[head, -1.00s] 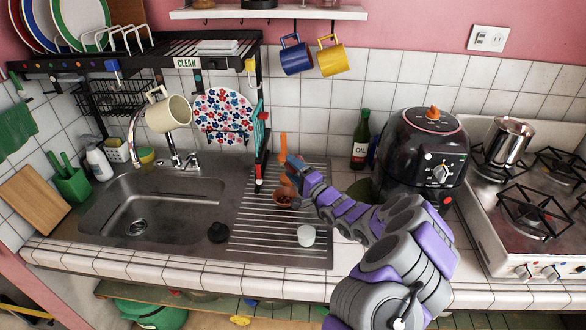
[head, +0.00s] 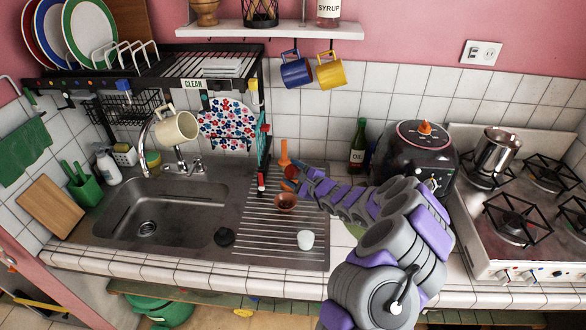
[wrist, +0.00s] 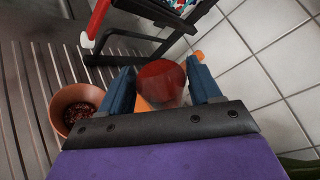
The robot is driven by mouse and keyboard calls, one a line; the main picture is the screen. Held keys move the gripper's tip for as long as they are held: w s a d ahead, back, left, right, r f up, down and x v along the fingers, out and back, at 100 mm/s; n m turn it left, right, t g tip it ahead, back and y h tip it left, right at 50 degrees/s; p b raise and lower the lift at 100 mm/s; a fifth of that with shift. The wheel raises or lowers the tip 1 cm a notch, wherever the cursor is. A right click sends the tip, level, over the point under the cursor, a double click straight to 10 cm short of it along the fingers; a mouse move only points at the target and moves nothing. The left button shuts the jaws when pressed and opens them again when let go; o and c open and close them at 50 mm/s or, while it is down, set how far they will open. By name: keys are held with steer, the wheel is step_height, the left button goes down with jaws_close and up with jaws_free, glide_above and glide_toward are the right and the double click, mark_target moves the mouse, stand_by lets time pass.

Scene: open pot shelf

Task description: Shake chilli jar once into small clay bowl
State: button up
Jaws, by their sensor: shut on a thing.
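My gripper (head: 290,180) is shut on the chilli jar (wrist: 163,82), a clear jar with red contents. The jar's red end (head: 291,172) also shows between the fingers in the head view. In the wrist view the jar sits between the two blue fingers (wrist: 163,88). The small clay bowl (head: 285,203) stands on the ribbed drainboard, just below my gripper in the head picture. In the wrist view the bowl (wrist: 60,100) is left of the jar, with dark red bits inside. I cannot tell the jar's exact tilt.
A black dish rack (head: 262,165) stands close behind and left of my gripper. An orange upright thing (head: 283,152) is behind it. An oil bottle (head: 357,150) and a black cooker (head: 415,150) are to the right.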

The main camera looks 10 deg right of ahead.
steer(key=shift+r+m+g+p, duration=0.25)
steer(key=shift+m+g+p, duration=0.4)
steer(key=shift+p, duration=1.05)
steer(key=shift+r+m+g+p, duration=0.3)
steer(key=shift+m+p, duration=0.55)
steer(key=shift+p, duration=0.85)
steer(key=m+p, duration=0.1)
steer(key=p, duration=0.2)
steer(key=m+g+p, duration=0.1)
steer(key=p, duration=0.2)
steer(key=shift+d+r+g+y, duration=0.1)
steer(key=shift+r+g+y, duration=0.15)
steer(key=shift+y, duration=0.15)
steer(key=shift+m+g+y+p, duration=0.3)
steer(key=shift+m+p, duration=0.3)
steer(key=shift+p, duration=0.1)
steer(key=shift+r+m+p, duration=0.15)
steer(key=shift+m+p, duration=0.15)
steer(key=shift+p, duration=0.35)
